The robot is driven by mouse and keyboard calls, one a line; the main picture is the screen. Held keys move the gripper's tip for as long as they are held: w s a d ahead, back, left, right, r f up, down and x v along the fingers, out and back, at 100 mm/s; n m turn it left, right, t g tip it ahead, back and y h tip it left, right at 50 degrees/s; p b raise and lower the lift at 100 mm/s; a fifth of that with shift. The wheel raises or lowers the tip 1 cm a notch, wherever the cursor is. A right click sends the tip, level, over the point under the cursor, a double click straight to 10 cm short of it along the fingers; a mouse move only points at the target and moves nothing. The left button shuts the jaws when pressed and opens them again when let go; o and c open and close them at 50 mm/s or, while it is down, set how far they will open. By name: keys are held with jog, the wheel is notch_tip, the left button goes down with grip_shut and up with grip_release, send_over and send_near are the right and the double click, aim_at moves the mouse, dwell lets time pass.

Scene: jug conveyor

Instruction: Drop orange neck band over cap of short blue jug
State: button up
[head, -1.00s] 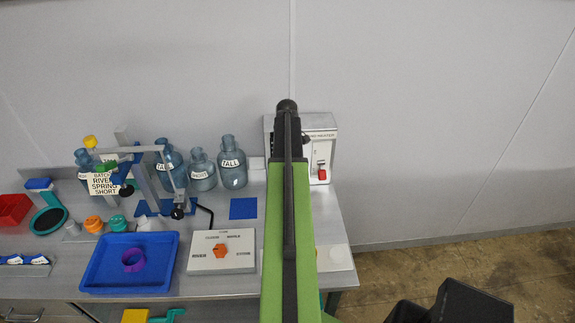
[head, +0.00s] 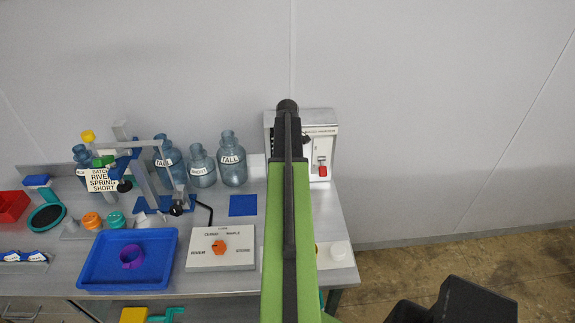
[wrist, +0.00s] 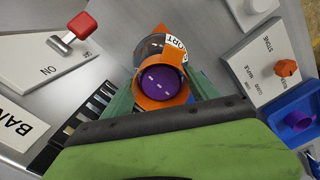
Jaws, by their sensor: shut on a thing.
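In the wrist view my gripper (wrist: 161,98) has its green fingers either side of an orange neck band (wrist: 147,103) and is shut on it. A round purple cap (wrist: 162,84) shows inside the band's ring. Behind it is a dark bluish jug (wrist: 150,46) with a white label ending in "RT". I cannot tell whether the band is around the cap or still above it. In the head view my arm hides the gripper, the band and this jug.
A white machine (head: 322,150) with a red switch stands behind my arm. Left are a selector panel (head: 207,262) with an orange knob and a blue tray (head: 95,275) holding a purple ring (head: 132,256). Several uncapped blue jugs (head: 233,173) stand at the back. A blue mat (head: 243,205) is bare.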

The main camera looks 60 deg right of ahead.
jog(key=shift+f, duration=0.15)
jog(key=shift+f+b, duration=0.55)
jog(key=shift+b, duration=0.15)
jog(key=shift+f, duration=0.1)
dwell(0.6)
jog(key=o, duration=1.3)
jog(key=shift+o, duration=0.2)
jog(key=shift+o, duration=0.8)
